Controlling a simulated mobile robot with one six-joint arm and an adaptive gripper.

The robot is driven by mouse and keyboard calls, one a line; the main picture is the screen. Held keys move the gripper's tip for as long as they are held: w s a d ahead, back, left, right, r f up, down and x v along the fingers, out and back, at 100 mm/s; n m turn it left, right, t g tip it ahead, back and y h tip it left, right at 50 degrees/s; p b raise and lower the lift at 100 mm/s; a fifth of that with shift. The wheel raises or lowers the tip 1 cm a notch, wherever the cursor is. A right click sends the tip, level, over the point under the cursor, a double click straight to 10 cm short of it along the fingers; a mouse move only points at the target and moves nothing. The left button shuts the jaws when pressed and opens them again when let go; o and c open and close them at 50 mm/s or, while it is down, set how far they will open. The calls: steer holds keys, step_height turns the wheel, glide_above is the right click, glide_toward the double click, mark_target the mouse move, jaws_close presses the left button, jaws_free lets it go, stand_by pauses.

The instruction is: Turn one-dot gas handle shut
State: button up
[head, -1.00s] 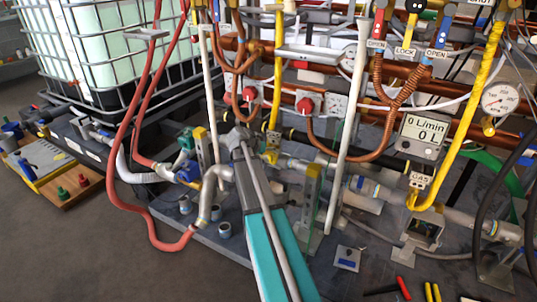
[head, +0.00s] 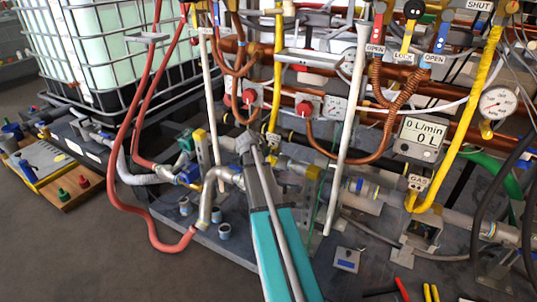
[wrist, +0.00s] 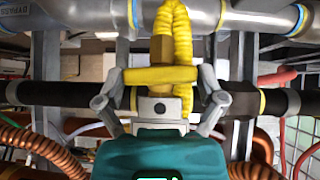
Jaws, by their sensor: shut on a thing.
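In the wrist view, a yellow handle bar (wrist: 160,75) lies level across the picture, parallel to the dark pipe behind it. A yellow corrugated gas hose (wrist: 174,35) rises over it. Below the bar is a pale grey block with one dark dot (wrist: 160,107). My gripper (wrist: 160,80) is shut on the handle, with one grey fingertip at each end of the bar. Its teal body hides what lies below. In the head view, my teal and grey arm reaches up to the pipework near a yellow gas line (head: 277,80); the gripped handle cannot be made out there.
A dark horizontal pipe (wrist: 60,94) runs behind the handle, and a thick grey pipe (wrist: 240,17) crosses above. Copper corrugated hoses (wrist: 40,145) are close at lower left. In the head view, red hoses (head: 122,165) and white upright pipes (head: 352,130) crowd around the arm.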

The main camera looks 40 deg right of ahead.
steer(key=shift+t, duration=0.3)
steer(key=o, duration=0.8)
